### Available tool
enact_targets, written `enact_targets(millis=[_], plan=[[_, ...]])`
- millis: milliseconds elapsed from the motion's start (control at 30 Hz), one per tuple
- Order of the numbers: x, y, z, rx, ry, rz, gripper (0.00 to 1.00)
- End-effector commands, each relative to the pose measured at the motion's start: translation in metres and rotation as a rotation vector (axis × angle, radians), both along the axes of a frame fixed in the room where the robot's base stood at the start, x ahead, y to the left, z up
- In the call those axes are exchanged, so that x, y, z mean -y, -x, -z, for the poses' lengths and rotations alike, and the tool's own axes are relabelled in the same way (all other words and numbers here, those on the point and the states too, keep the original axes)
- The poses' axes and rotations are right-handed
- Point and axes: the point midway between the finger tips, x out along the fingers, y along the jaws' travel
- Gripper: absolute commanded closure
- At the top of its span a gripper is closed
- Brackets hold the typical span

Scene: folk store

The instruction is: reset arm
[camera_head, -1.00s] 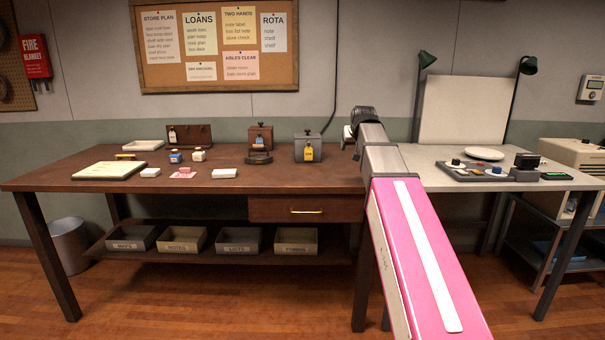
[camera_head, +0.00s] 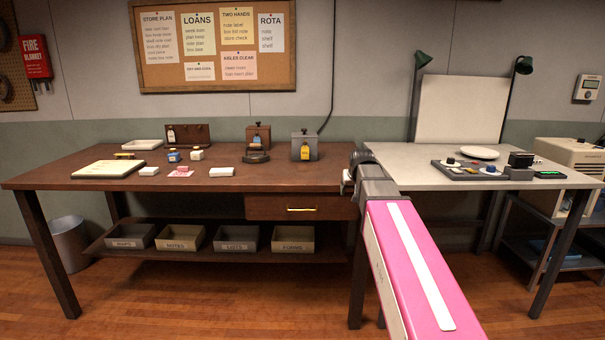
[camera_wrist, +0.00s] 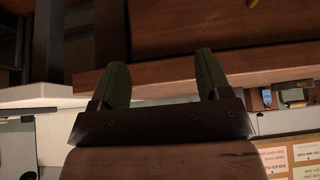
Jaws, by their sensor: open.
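My gripper (camera_wrist: 160,85) shows in the wrist view with its two green-padded fingers apart and nothing between them. The wrist view appears upside down, with the notice board low at the right and a brown wooden edge behind the fingers. In the head view my pink arm reaches forward from the lower right, its far end near the joint between the brown desk (camera_head: 100,188) and the pale table (camera_head: 410,155). The fingers are hidden in the head view.
A drawer (camera_head: 301,208) with a handle sits under the brown desk's right end. Small boxes, cards and a grey box (camera_head: 304,147) stand on the desk. A device tray (camera_head: 467,174) and a plate (camera_head: 479,153) are on the pale table. Open bins line the lower shelf.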

Motion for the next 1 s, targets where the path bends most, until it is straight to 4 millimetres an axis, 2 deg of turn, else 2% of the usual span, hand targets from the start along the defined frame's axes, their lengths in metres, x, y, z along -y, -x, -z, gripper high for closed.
enact_targets(millis=[33,100,267,500,700,800,1000], plan=[[0.0,0.016,0.024,-0.034,0.0,0.001,0.29],[-0.001,0.031,0.052,-0.077,0.001,0.004,0.29],[-0.001,0.068,0.11,-0.169,0.001,0.01,0.29],[-0.002,0.132,0.189,-0.311,0.005,0.018,0.29],[-0.002,0.19,0.244,-0.427,0.011,0.024,0.29],[-0.002,0.215,0.264,-0.474,0.014,0.027,0.29],[-0.002,0.245,0.287,-0.531,0.017,0.03,0.29]])
